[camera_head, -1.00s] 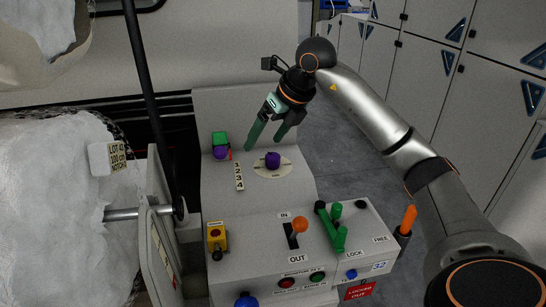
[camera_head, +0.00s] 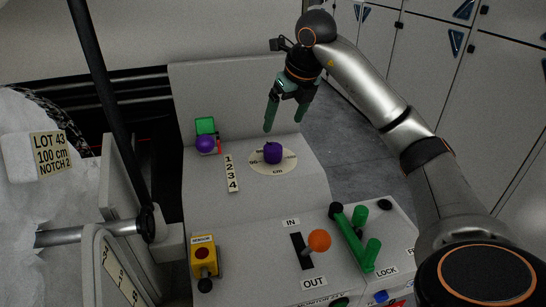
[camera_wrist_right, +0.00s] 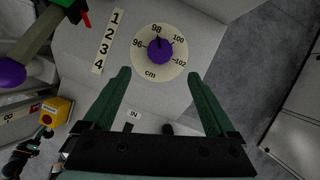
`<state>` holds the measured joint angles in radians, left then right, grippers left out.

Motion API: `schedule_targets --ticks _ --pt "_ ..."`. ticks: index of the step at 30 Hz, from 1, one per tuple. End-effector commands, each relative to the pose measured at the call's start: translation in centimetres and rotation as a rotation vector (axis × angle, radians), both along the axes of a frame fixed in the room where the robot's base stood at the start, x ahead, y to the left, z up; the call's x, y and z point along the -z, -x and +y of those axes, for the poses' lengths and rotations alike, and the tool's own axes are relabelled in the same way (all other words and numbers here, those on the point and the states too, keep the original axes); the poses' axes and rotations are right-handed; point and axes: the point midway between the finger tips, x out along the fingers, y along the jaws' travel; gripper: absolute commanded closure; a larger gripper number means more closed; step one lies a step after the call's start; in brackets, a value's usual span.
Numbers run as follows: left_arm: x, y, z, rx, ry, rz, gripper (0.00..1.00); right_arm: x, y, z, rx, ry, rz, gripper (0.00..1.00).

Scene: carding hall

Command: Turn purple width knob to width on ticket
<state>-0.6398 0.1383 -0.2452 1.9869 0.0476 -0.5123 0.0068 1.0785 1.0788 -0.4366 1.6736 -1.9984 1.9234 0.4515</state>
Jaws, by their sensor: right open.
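The purple width knob (camera_head: 272,153) sits on a pale round dial (camera_head: 288,163) on the machine's sloping panel. In the right wrist view the knob (camera_wrist_right: 160,50) is ringed by 96, 98, 100 and 102 cm; its dark mark seems to be near 98. In the wrist view the knob lies beyond the gap between the fingertips (camera_wrist_right: 156,75).
A purple ball lever (camera_head: 204,144) with a green block and red pointer stands beside the 1–4 scale (camera_head: 231,173). A yellow sensor box (camera_head: 203,253), an orange-knobbed lever (camera_head: 319,240) and a green handle (camera_head: 352,238) are in front. Grey cabinets stand at right.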

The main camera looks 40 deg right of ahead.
Motion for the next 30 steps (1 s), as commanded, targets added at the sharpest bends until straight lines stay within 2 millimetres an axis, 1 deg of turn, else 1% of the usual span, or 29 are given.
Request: schedule_targets --ticks 5,12,18,24,30 --pt "-0.1 -0.3 -0.1 0.003 0.003 -0.011 0.50 2.5 -0.9 -0.1 0.000 -0.001 0.004 0.09" --pt "0.0 -0.8 -0.5 0.008 0.007 -0.017 0.50 7.1 -2.7 -0.4 -0.001 -0.003 0.004 0.09" --pt "0.2 -1.0 -0.6 0.014 0.006 -0.017 0.50 9.9 -4.0 -0.7 -0.001 -0.002 0.002 0.09" --pt "0.3 -0.9 -0.5 0.015 0.005 -0.018 0.50 11.1 -4.5 -0.8 -0.001 -0.001 0.001 0.09" --pt "0.3 -0.8 -0.5 0.014 0.005 -0.016 0.50 11.2 -4.5 -0.8 -0.001 -0.001 0.000 0.09"
